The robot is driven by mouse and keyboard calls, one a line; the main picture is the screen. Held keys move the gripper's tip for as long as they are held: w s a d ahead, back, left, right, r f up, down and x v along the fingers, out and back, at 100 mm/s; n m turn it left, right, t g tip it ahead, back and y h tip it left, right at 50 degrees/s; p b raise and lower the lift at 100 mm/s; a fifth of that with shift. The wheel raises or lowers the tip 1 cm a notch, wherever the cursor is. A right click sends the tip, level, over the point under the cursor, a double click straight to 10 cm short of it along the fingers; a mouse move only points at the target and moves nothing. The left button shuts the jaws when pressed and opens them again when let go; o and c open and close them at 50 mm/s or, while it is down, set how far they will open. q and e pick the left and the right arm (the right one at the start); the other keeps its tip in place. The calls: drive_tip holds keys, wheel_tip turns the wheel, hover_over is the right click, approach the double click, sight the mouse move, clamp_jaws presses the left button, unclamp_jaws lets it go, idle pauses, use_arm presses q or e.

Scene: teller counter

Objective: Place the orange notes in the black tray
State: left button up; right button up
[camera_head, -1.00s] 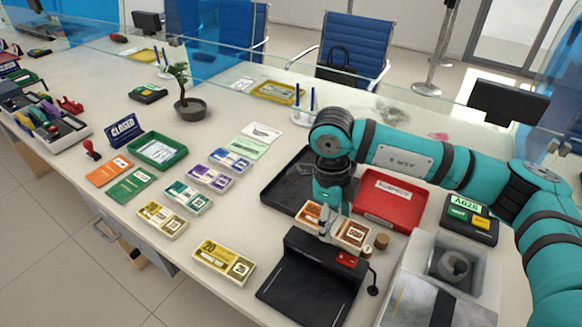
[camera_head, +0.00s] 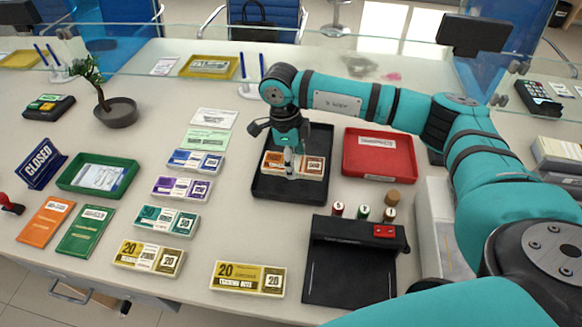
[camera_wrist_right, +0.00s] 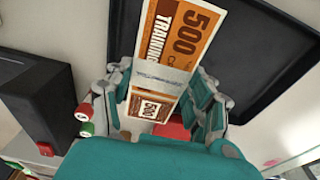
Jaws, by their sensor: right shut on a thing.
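The orange notes (camera_head: 311,165) are a banded bundle marked 500. They are over the black tray (camera_head: 270,188), in its middle part in the head view. My right gripper (camera_head: 289,170) is shut on the notes from above. In the right wrist view the bundle (camera_wrist_right: 181,35) sits between the fingers of my right gripper (camera_wrist_right: 165,105), with the black tray (camera_wrist_right: 262,55) behind it. I cannot tell whether the bundle touches the tray floor. My left gripper is not in view.
A red tray (camera_head: 352,172) stands just right of the black tray. A black counting machine (camera_head: 345,275) and several small rolls (camera_head: 363,213) stand in front. Purple notes (camera_head: 181,188), blue notes (camera_head: 194,162) and a green tray (camera_head: 128,178) are to the left.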

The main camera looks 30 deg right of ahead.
drive_tip(key=shift+f, duration=0.65)
wheel_tip(320, 180, down, 3)
drive_tip(key=shift+a+f, duration=0.1)
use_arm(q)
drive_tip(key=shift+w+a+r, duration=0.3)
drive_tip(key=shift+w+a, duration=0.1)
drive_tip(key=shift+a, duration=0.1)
use_arm(e)
drive_tip(key=shift+f, duration=0.25)
drive_tip(key=o, duration=1.3)
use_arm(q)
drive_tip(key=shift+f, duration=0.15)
use_arm(e)
drive_tip(key=shift+r, duration=0.15)
